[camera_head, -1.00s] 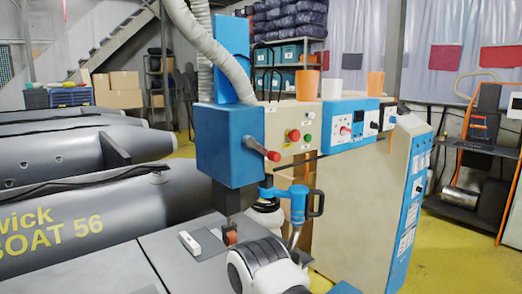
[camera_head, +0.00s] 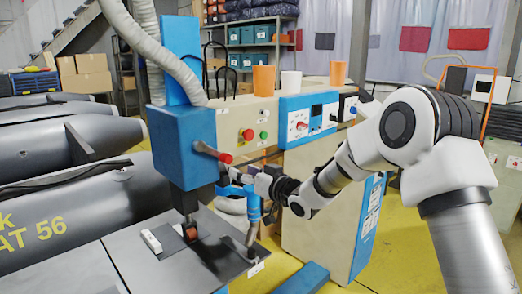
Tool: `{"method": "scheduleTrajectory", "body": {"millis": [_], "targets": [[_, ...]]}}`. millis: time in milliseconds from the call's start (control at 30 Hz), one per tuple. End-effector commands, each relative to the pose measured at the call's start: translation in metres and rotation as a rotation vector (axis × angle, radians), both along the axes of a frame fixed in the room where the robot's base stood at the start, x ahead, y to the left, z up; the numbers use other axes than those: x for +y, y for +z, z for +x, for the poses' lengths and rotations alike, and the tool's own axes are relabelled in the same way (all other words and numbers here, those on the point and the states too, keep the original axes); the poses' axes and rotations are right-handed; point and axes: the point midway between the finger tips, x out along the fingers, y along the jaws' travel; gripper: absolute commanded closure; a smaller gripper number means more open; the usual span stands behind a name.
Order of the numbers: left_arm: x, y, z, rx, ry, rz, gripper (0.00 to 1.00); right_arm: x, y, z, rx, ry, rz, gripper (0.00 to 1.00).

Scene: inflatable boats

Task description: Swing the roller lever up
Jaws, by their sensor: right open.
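The roller lever (camera_head: 212,153), a grey metal arm with a red knob at its end, sticks out from the blue machine head (camera_head: 184,145) and slopes slightly down to the right. An orange-brown roller (camera_head: 191,234) sits below the head, by the grey work surface. My right gripper (camera_head: 238,179) reaches in from the right, just below and right of the red knob, beside a blue nozzle tool (camera_head: 253,212). It is open. Its fingertips are small and partly hidden among the machine parts, and I cannot see contact with the lever. My left gripper is not in view.
The control cabinet (camera_head: 312,225) with red and green buttons stands behind my right arm; cups (camera_head: 264,78) stand on top. A small white block (camera_head: 151,241) lies on the work surface. Grey inflatable boats (camera_head: 80,205) fill the left side.

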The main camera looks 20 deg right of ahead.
Motion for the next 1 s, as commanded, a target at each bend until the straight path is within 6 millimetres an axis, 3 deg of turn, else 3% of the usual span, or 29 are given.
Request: {"method": "scheduleTrajectory", "body": {"millis": [33,100,500,800,833,967,1000], "targets": [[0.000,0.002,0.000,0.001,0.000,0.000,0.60,-0.001,0.013,0.002,-0.022,0.004,0.001,0.45],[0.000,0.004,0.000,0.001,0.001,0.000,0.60,0.000,0.018,0.006,-0.030,0.006,-0.001,0.45],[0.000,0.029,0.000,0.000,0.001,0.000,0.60,0.023,0.017,0.069,-0.026,0.006,-0.001,0.45],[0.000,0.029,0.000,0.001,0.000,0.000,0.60,0.025,0.015,0.075,-0.026,0.005,0.001,0.45],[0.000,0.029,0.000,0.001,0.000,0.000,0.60,0.025,0.015,0.075,-0.026,0.005,0.001,0.52],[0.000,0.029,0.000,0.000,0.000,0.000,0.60,0.025,0.015,0.075,-0.025,0.005,0.001,0.98],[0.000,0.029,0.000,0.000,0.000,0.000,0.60,0.025,0.015,0.075,-0.025,0.005,0.001,1.00]]}}
